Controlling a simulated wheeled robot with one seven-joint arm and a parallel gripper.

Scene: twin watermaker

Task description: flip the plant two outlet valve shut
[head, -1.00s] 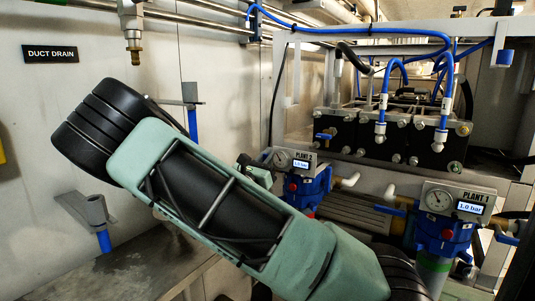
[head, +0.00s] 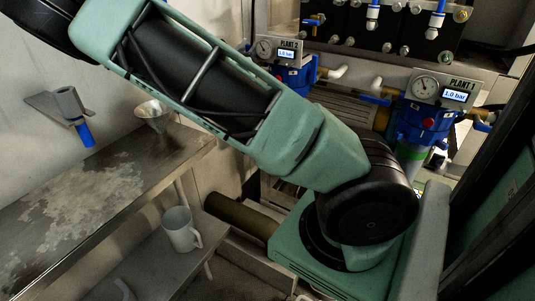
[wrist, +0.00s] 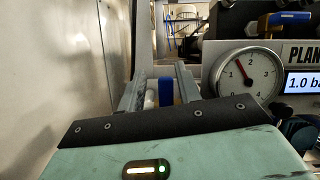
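The plant two unit (head: 288,75) is a blue housing with a round gauge and a 1.0 bar display, beside my arm in the head view. In the wrist view a gauge (wrist: 244,78) with a cut-off "PLAN" label and a 1.0 bar display stands to the right of my gripper (wrist: 162,88). Its two grey fingers are apart. An upright blue lever (wrist: 166,91) shows between them, with a white fitting (wrist: 149,99) beside it; contact cannot be told. In the head view my arm hides the gripper and this lever.
The plant one unit (head: 425,122), also at 1.0 bar, stands to the right. A blue-handled brass valve (head: 314,20) sits above plant two. A metal bench (head: 90,200) with a funnel (head: 153,115) and a shelf with a white mug (head: 181,230) are at left.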

